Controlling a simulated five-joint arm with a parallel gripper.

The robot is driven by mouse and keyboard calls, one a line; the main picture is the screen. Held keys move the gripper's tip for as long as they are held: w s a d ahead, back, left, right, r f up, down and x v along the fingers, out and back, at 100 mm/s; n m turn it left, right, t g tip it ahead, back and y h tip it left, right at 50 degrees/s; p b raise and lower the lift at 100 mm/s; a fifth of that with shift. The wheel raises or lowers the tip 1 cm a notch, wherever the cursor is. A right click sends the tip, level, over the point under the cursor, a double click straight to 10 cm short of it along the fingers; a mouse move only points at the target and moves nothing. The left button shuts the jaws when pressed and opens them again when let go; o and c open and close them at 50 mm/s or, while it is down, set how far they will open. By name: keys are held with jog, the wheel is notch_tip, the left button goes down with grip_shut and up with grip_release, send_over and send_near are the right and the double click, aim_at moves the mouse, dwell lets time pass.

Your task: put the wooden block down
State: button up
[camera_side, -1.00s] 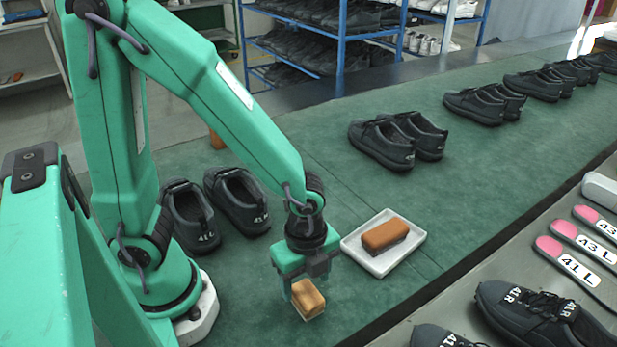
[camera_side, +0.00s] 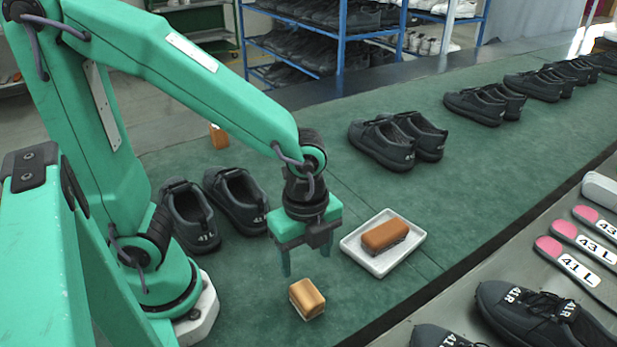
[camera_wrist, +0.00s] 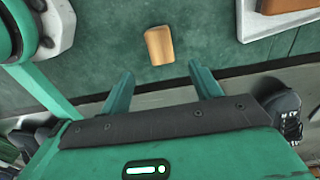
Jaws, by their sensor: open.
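The wooden block (camera_side: 307,298) is a small light-brown block resting on the green mat (camera_side: 345,290), in front of the white tray. My gripper (camera_side: 304,262) is open and empty above the mat, behind and above the block and apart from it. In the wrist view the block (camera_wrist: 159,46) lies beyond the two spread green fingertips of my gripper (camera_wrist: 160,77), with bare mat around it.
A white tray (camera_side: 350,246) holding a brown-topped brush (camera_side: 385,235) stands just right of my gripper. A pair of dark shoes (camera_side: 236,203) stands left of it, and another pair (camera_side: 398,140) behind. Dark shoes (camera_side: 530,312) and pink-tipped insoles (camera_side: 572,261) lie on the grey strip at right.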

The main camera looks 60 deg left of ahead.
dwell(0.3)
jog(key=a+r+n+t, duration=0.5)
jog(key=a+r+n, duration=0.7)
jog(key=n, duration=0.6)
jog(key=shift+s+t, duration=0.3)
dwell(0.4)
